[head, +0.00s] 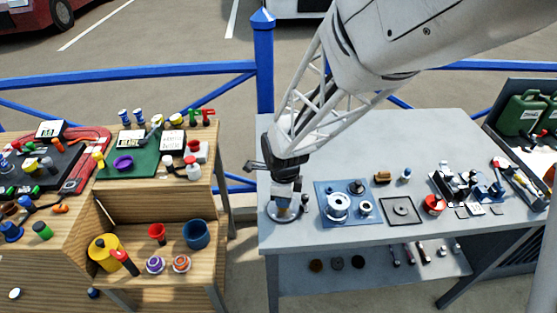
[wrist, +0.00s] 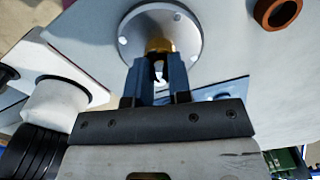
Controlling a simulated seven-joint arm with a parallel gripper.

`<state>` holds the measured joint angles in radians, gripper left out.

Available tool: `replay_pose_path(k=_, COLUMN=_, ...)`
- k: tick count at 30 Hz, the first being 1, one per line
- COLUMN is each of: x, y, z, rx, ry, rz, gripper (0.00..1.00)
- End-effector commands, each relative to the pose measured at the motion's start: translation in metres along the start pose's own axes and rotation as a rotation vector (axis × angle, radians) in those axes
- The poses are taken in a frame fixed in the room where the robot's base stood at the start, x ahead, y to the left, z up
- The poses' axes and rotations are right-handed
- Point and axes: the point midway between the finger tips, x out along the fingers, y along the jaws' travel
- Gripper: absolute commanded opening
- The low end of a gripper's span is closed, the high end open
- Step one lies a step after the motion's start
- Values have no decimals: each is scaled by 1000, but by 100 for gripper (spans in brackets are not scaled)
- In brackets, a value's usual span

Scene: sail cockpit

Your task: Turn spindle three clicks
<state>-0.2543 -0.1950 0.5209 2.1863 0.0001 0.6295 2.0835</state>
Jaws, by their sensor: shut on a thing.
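My gripper (head: 285,192) points down at the left front of the grey table. In the wrist view its fingers (wrist: 160,70) are shut on a brass-coloured spindle (wrist: 159,45). The spindle stands in the middle of a round grey flange (wrist: 190,38) with bolt holes, which sits on the table top. The flange also shows in the head view (head: 272,214), below my gripper. My fingers hide much of the spindle, and no click marks can be made out.
A blue mat (head: 328,188) with a silver drum (head: 337,207) lies just right of the flange. A dark square plate (head: 400,210) and a red round part (head: 433,204) lie farther right. The table's back middle is clear. A wooden bench (head: 160,208) with tools stands left.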

Motion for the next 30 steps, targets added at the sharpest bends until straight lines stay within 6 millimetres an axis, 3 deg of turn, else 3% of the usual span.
replay_pose_path(k=9, x=0, y=0, z=0, rx=208, ry=1, rz=1, gripper=0)
replay_pose_path(k=23, x=0, y=0, z=0, rx=244, ry=0, rz=0, gripper=0)
replay_pose_path(k=30, x=0, y=0, z=0, rx=364, ry=0, rz=0, gripper=0)
